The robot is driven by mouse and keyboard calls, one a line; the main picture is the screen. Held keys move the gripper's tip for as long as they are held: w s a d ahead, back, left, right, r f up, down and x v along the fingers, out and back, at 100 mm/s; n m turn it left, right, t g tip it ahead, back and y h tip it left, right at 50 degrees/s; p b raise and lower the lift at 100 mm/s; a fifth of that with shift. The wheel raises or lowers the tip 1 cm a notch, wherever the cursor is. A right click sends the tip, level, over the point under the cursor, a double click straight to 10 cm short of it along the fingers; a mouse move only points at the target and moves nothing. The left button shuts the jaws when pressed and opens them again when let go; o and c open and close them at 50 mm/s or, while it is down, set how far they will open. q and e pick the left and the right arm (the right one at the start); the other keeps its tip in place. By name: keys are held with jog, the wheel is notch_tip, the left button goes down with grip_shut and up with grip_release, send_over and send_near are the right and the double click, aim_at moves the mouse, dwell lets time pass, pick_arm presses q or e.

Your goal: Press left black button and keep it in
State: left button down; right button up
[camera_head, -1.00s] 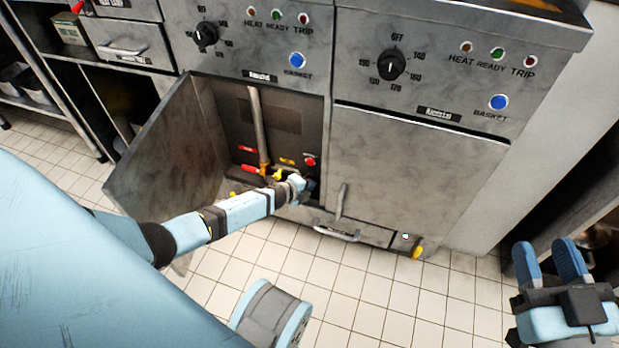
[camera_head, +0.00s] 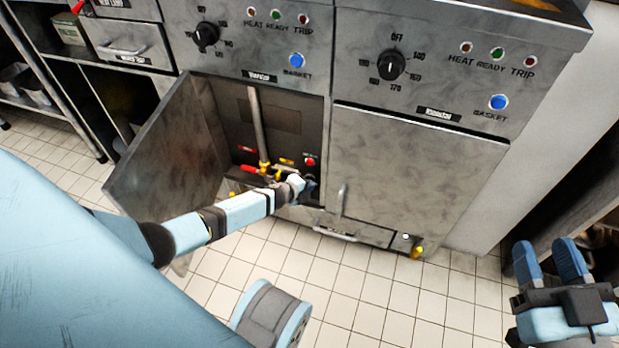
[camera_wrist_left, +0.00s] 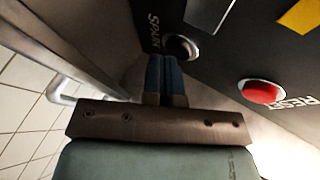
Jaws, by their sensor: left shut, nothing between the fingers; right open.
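The black button (camera_wrist_left: 182,47) is round, set in a dark panel beside the letters SPARK in the left wrist view. My left gripper (camera_wrist_left: 165,62) is shut and empty, its blue fingertips at the button's lower left edge. I cannot tell whether they touch it or how far it is in. In the head view my left gripper (camera_head: 308,187) reaches low into the open fryer cabinet, and the button is not clearly visible there. My right gripper (camera_head: 550,262) is open and empty at the lower right, away from the fryers.
A red RESET button (camera_wrist_left: 262,92) is on the same panel; it also shows in the head view (camera_head: 309,161). A pipe (camera_head: 257,125) and a red-handled valve (camera_head: 250,170) are close by. The right-hand door (camera_head: 410,170) is shut.

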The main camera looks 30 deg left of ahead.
pick_arm(q)
jog(key=shift+w+a+r, duration=0.35)
jog(key=shift+w+r, duration=0.15)
jog(key=shift+w, duration=0.1)
jog(key=shift+s+d+f+p, duration=0.15)
jog(key=shift+s+d+p, duration=0.2)
jog(key=shift+s+p, duration=0.1)
jog(key=shift+s+d, duration=0.1)
jog(key=shift+s, duration=0.1)
jog(key=shift+s+d+f+p, duration=0.1)
jog(key=shift+s+d+p, duration=0.1)
jog(key=shift+s, duration=0.7)
jog(key=shift+s+d+p, duration=0.25)
jog(key=shift+s, duration=0.6)
jog(key=shift+s+d+f+p, duration=0.1)
jog(key=shift+s+d+p, duration=0.1)
jog(key=shift+s, duration=0.7)
